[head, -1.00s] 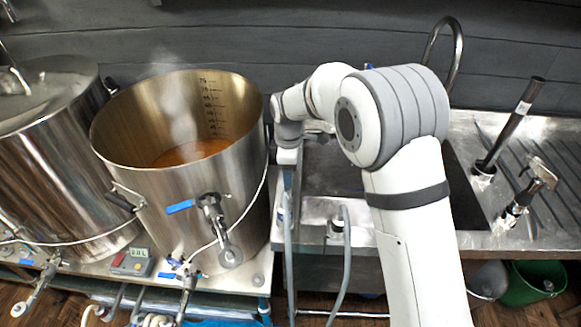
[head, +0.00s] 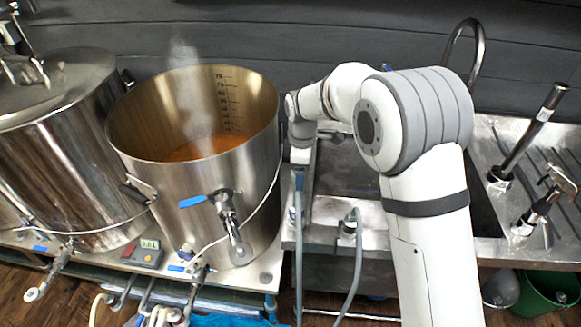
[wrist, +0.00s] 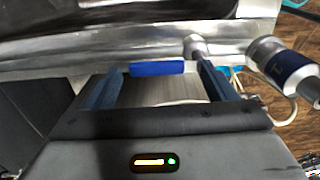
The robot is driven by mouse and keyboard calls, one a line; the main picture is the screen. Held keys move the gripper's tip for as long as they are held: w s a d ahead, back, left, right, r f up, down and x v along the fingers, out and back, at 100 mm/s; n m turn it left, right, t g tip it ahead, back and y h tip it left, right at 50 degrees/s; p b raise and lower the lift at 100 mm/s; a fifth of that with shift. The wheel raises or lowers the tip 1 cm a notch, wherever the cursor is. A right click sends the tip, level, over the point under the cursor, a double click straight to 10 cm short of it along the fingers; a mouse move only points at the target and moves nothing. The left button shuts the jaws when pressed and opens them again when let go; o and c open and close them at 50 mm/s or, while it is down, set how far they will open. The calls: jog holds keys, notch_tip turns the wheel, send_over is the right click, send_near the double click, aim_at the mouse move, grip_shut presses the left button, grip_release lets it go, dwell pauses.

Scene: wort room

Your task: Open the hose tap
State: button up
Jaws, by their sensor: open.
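In the wrist view a blue bar-like lever (wrist: 157,68), which looks like the hose tap's handle, lies crosswise between the two fingers of my gripper (wrist: 161,77). The fingers stand apart on either side of it. The gripper is open, and I cannot tell whether a finger touches the lever. Right of it a silver fitting with a dark blue band (wrist: 291,68) shows. In the head view my wrist (head: 301,135) points down at the sink's left front corner, above a grey hose (head: 298,260). The lever cannot be made out there.
A steaming steel kettle (head: 150,180) with a blue-handled valve (head: 192,200) stands close left of my wrist. A second grey hose (head: 356,260) hangs from a fitting on the sink's front edge. A curved faucet (head: 480,45) rises behind my arm. A green bucket (head: 560,285) stands lower right.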

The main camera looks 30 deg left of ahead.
notch_tip(320, 180, up, 8)
jog(key=shift+b, duration=0.35)
jog(key=shift+f, duration=0.15)
jog(key=d+r+m, duration=0.3)
jog(key=d, duration=0.4)
jog(key=d+r+m, duration=0.3)
jog(key=d, duration=0.4)
jog(key=s+d+r+m+t, duration=0.1)
jog(key=s+d+m, duration=0.3)
jog(key=d, duration=0.5)
jog(key=s+d+r+m+t, duration=0.1)
jog(key=s+d+m, duration=0.3)
jog(key=d, duration=0.6)
jog(key=shift+s+d+r+m, duration=0.2)
jog(key=shift+d+r+m, duration=0.1)
jog(key=shift+r+m, duration=0.4)
jog(key=s+d+f+m, duration=0.1)
jog(key=s+d+m, duration=0.1)
jog(key=s, duration=0.1)
jog(key=s+d+f+m, duration=0.1)
jog(key=s+d+m, duration=0.1)
jog(key=s+d, duration=0.1)
jog(key=s+d+f+m, duration=0.1)
jog(key=s+d+m, duration=0.1)
jog(key=s+m, duration=0.1)
jog(key=shift+s+d+t, duration=0.35)
jog(key=shift+s+t, duration=0.05)
